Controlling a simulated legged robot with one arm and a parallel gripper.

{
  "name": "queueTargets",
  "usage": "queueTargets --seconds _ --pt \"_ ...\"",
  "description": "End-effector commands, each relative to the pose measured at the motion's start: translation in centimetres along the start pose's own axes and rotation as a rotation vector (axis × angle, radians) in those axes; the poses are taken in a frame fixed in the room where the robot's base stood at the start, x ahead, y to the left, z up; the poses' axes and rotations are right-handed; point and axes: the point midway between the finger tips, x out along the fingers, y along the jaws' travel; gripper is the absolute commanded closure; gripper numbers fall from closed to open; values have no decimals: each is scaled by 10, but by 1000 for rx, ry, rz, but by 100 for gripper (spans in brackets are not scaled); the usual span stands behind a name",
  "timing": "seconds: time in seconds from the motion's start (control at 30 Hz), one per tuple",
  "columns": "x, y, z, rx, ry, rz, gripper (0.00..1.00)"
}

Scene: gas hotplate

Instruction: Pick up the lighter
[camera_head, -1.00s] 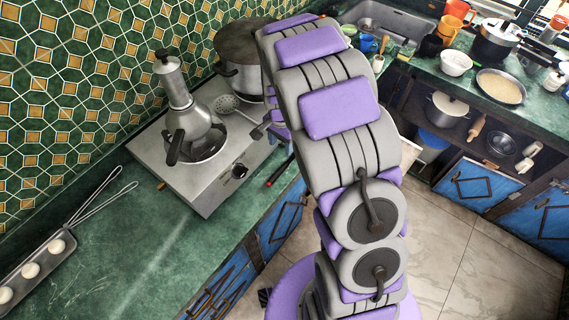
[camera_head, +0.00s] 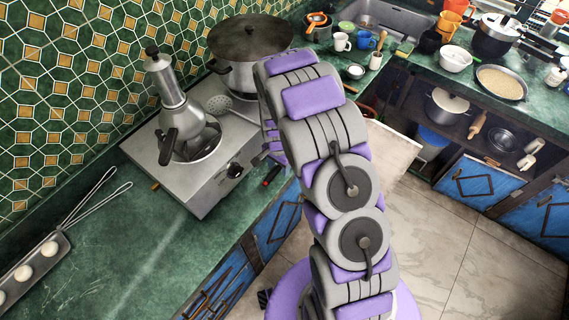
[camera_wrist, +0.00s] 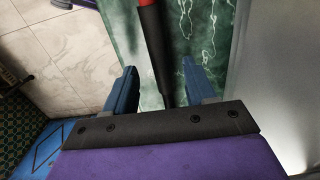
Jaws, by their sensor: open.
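The lighter (camera_wrist: 154,45) is a long, thin black stick with a red part. It lies on the green counter near its front edge, and in the head view it shows (camera_head: 271,177) in front of the hotplate, partly hidden by my arm. In the wrist view, my gripper (camera_wrist: 160,70) is open, with one blue finger on each side of the lighter and gaps on both sides. The lighter runs up the picture between the fingers, its lower end near the palm. I cannot tell the gripper's height above it.
The steel hotplate (camera_head: 215,190) stands right beside the lighter, bearing a moka pot (camera_head: 186,120). A large pot (camera_head: 245,75) and a slotted spoon (camera_head: 225,105) are behind. A tray with white balls (camera_head: 35,265) lies left. The counter's left front is clear.

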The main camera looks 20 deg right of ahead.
Motion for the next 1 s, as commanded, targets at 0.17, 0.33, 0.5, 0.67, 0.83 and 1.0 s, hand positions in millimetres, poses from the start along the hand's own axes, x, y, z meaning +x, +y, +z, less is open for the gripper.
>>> queueTargets --seconds 0.17,0.33,0.5,0.67,0.83,1.0 --pt "6 -1 2 -2 2 1 45" --pt "6 0 1 -1 1 0 51" --pt "6 1 -1 -1 -1 -1 68" --pt "6 1 -1 -1 -2 -1 83" --pt "6 0 1 -2 0 1 99" --pt "6 0 1 -2 1 1 100"
